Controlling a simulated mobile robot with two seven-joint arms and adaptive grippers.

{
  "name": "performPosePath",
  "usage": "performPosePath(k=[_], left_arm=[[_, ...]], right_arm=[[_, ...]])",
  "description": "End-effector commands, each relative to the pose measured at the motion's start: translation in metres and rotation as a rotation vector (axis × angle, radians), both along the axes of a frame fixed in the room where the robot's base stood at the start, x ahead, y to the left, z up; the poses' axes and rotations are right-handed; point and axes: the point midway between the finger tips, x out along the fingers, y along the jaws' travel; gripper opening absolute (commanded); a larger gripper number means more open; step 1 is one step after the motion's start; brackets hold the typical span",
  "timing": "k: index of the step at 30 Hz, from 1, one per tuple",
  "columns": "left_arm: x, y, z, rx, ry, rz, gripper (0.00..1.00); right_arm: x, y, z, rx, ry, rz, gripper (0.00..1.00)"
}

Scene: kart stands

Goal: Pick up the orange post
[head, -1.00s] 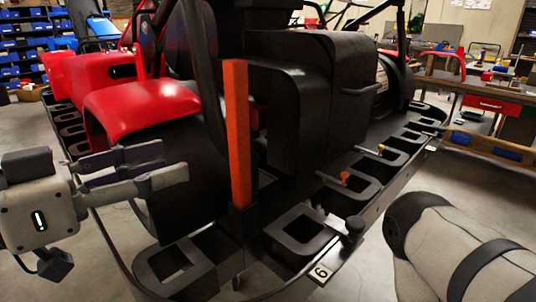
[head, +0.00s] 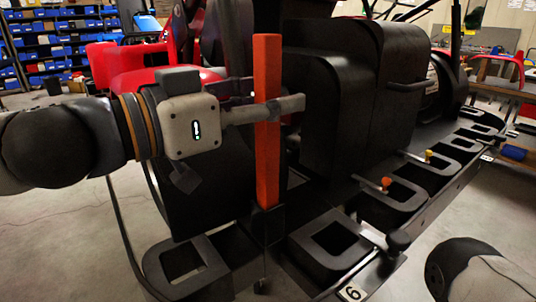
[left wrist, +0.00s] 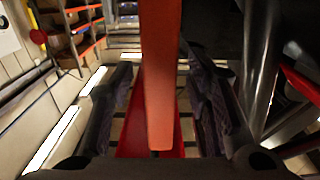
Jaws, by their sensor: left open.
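The orange post (head: 267,150) stands upright in a black holder at the corner of the black kart stand (head: 225,250). My left gripper (head: 283,98) reaches in from the left at the upper part of the post. In the left wrist view the post (left wrist: 160,90) stands between the two spread fingers of the left gripper (left wrist: 160,85), with gaps on both sides. The gripper is open and does not hold it. In the head view the post hides part of the fingers. My right gripper is out of view; only part of my right arm shows at lower right.
Black box-like bodies (head: 330,110) stand close to the right of the post. Small orange and yellow pegs (head: 386,183) stand along the stand's right side. A red kart body (head: 150,85) is behind my left gripper. Blue bins (head: 45,50) line the back left.

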Motion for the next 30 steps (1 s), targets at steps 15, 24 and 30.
performPosePath(k=[15,24,30], left_arm=[[-0.001,0.001,0.001,0.000,-0.001,0.000,0.00],[-0.002,0.000,0.025,0.001,-0.014,0.000,0.00],[-0.005,0.000,0.083,0.002,-0.021,0.002,0.00]], right_arm=[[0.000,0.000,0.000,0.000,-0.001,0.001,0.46],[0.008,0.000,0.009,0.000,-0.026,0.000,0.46],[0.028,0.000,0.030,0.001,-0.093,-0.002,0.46]])
